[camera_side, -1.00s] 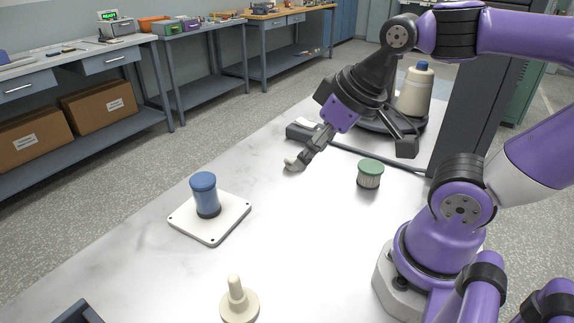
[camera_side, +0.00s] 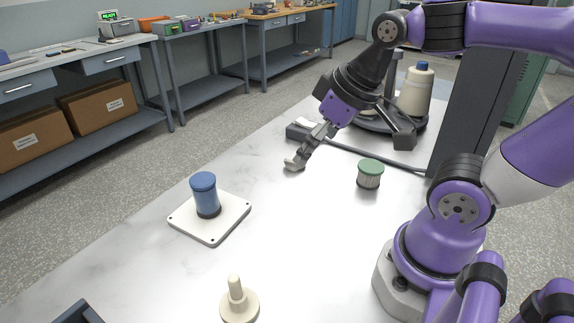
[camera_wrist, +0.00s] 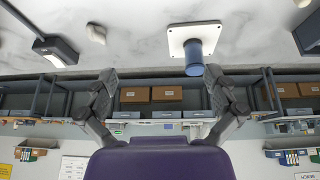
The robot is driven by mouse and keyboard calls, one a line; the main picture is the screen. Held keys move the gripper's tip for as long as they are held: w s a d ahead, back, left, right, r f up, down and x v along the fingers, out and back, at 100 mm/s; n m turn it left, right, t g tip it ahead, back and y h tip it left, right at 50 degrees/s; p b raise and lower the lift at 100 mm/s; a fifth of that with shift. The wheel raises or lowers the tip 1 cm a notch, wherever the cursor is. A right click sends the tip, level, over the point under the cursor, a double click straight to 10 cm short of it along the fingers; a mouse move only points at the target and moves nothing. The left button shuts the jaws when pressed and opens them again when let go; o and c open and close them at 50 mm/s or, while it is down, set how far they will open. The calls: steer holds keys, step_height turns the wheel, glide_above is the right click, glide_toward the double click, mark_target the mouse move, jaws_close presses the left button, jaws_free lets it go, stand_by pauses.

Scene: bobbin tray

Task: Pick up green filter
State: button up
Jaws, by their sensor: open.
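One finger is near a small off-white piece; the other hangs above and behind the filter. In the wrist view my gripper (camera_wrist: 160,78) shows both fingers wide apart with nothing between them. The filter is not seen in the wrist view.
A blue cylinder (camera_side: 205,195) stands on a white plate (camera_side: 229,221). A beige peg (camera_side: 238,299) is at the front. The small off-white piece (camera_side: 293,165) and a cabled dark device (camera_side: 298,132) lie farther back. A blue-capped bottle (camera_side: 415,93) stands behind. The table around the filter is mostly clear.

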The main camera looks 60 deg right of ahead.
steer(key=d+f+m+g, duration=0.1)
steer(key=d+g, duration=0.1)
steer(key=d, duration=0.6)
steer(key=m+g, duration=0.2)
steer(key=g, duration=0.1)
glide_above(371, 166)
steer(key=f, duration=0.4)
steer(key=shift+s+a+f, duration=0.1)
steer(key=shift+s+f, duration=0.1)
steer(key=shift+f, duration=0.15)
step_height(371, 166, down, 4)
steer(key=shift+r, duration=0.1)
steer(key=f, duration=0.6)
steer(key=shift+w+d+f, duration=0.15)
steer(key=shift+w+d, duration=0.05)
steer(key=c, duration=1.1)
